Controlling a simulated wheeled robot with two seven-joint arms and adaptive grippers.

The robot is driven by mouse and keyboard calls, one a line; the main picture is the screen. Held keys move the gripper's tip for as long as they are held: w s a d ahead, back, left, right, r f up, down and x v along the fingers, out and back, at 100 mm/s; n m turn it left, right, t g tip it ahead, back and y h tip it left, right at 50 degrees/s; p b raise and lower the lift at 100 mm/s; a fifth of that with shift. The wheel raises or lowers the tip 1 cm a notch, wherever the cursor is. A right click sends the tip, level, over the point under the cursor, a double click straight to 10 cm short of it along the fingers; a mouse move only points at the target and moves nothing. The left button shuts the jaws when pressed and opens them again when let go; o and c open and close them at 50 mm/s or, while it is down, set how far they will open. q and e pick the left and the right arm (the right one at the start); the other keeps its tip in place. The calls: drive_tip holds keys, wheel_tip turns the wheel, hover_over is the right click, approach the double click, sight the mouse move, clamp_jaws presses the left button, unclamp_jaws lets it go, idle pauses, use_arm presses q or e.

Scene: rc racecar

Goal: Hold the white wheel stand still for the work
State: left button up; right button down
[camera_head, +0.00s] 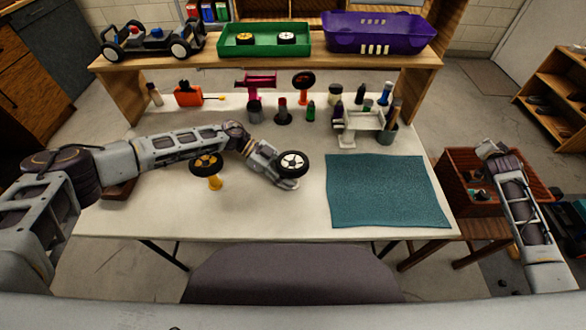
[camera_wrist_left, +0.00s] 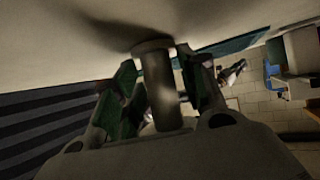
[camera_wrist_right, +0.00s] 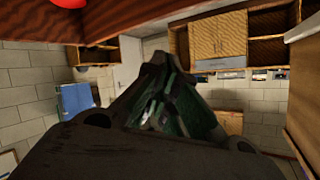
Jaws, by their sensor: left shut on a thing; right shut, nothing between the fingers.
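A black wheel with a white hub (camera_head: 293,163) sits at my left gripper (camera_head: 290,183), low over the middle of the table. In the left wrist view, the gripper is shut on a grey post (camera_wrist_left: 163,90), upright between the fingers, with a wider round cap on top. This post appears to be the white wheel stand; in the head view it is mostly hidden by the gripper and the wheel. My right gripper (camera_head: 490,150) is shut and empty, right of the table; its closed fingers show in the right wrist view (camera_wrist_right: 165,85).
A wheel with a yellow hub (camera_head: 206,163) stands on a yellow stand (camera_head: 215,183) near my left arm. A teal mat (camera_head: 385,190) lies at the right. A brown crate (camera_head: 452,175) is beside the table.

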drive_tip(key=w+a+r+n+y, duration=0.1)
drive_tip(key=w+a+r+n, duration=0.3)
drive_tip(key=a, duration=0.7)
drive_tip(key=w+a+r+n+y, duration=0.25)
drive_tip(key=a+r, duration=0.35)
drive_tip(key=a, duration=0.5)
drive_tip(key=w+a+r+n+y, duration=0.1)
drive_tip(key=w+a+r+n, duration=0.3)
drive_tip(key=a, duration=0.6)
drive_tip(key=s+a+r+g+y, duration=0.1)
drive_tip(key=s+a+r+y, duration=0.1)
drive_tip(key=a, duration=0.8)
drive_tip(key=s+a+r+g+y, duration=0.1)
drive_tip(key=s+a, duration=0.1)
drive_tip(key=a, duration=0.7)
drive_tip(key=s+a+r+g+y, duration=0.1)
drive_tip(key=s+a+g, duration=0.4)
drive_tip(key=s+a, duration=0.95)
drive_tip(key=s+a+g+h, duration=0.2)
drive_tip(key=s+a+g, duration=0.1)
drive_tip(key=s, duration=0.5)
drive_tip(key=shift+s+a+f, duration=0.2)
drive_tip(key=shift+s+a, duration=0.15)
drive_tip(key=shift+f, duration=0.15)
